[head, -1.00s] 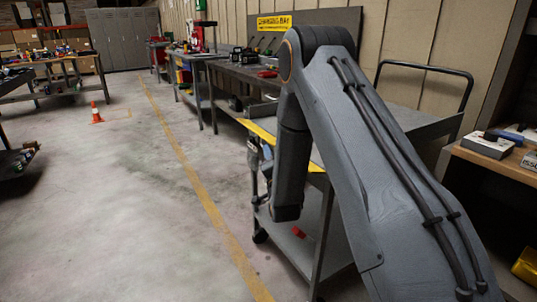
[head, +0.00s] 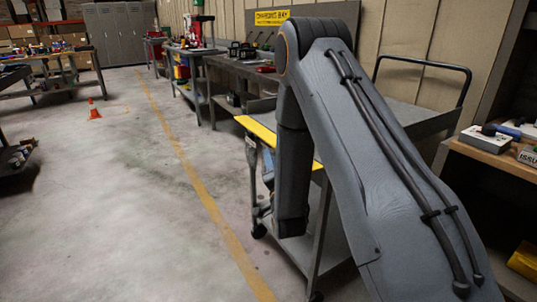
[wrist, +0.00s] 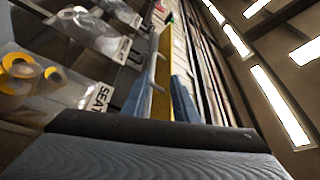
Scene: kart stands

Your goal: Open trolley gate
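The trolley (head: 322,245) stands at the right in the head view, with a yellow gate (head: 257,130) along its top edge. My arm covers much of both. In the wrist view the yellow gate (wrist: 160,85) runs away from the camera, with a grey bar handle (wrist: 152,68) on its left side. My gripper (wrist: 160,90) is open, its two blue fingers apart, with the gate and handle showing between them. I cannot tell whether a finger touches either. In the head view only a little of my gripper shows beside my forearm.
Workbenches (head: 238,70) line the wall behind the trolley. A bench with boxes (head: 487,140) is at the far right. An orange cone (head: 95,114) stands on the open floor at left.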

